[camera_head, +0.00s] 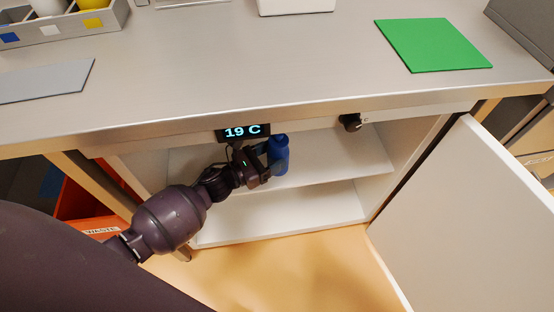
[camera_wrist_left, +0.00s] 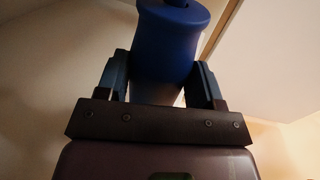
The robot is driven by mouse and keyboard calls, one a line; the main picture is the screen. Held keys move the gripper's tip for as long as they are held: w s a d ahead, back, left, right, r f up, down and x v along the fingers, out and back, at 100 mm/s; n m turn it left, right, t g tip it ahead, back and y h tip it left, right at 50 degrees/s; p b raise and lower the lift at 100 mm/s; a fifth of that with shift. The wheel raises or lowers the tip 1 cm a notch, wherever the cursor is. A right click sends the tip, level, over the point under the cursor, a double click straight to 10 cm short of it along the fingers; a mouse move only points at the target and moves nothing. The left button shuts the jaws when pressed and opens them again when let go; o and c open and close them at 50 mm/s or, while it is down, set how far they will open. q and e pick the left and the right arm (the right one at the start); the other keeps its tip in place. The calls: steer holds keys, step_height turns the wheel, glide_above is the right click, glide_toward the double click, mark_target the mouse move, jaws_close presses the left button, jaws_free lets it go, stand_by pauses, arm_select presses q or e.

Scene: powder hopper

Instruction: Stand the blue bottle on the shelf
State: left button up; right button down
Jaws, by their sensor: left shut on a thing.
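The blue bottle (camera_head: 279,155) is upright inside the open cabinet, at the level of the upper shelf (camera_head: 345,160). My left gripper (camera_head: 264,164) reaches in from the left and is shut on the bottle's side. In the left wrist view the blue bottle (camera_wrist_left: 172,45) stands between the two fingers of the left gripper (camera_wrist_left: 165,85). I cannot tell whether the bottle's base touches the shelf. My right gripper is not in view.
The cabinet door (camera_head: 465,215) stands open at the right. A display reading 19 C (camera_head: 242,132) and a dark knob (camera_head: 351,122) sit under the counter edge. A green mat (camera_head: 432,44) lies on the counter (camera_head: 250,60). An orange-red bin (camera_head: 85,205) is at the left.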

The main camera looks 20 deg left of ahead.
arm_select(q)
steer(key=shift+w+d, duration=0.4)
steer(key=shift+w, duration=0.2)
steer(key=shift+f+b, duration=1)
steer(key=shift+f, duration=0.9)
steer(key=o, duration=1.1)
steer(key=shift+r, duration=0.1)
steer(key=shift+w+r, duration=0.1)
steer(key=shift+r, duration=0.15)
steer(key=p+v, duration=0.1)
steer(key=v, duration=1.1)
steer(key=shift+f+p, duration=0.2)
steer(key=shift+p, duration=0.15)
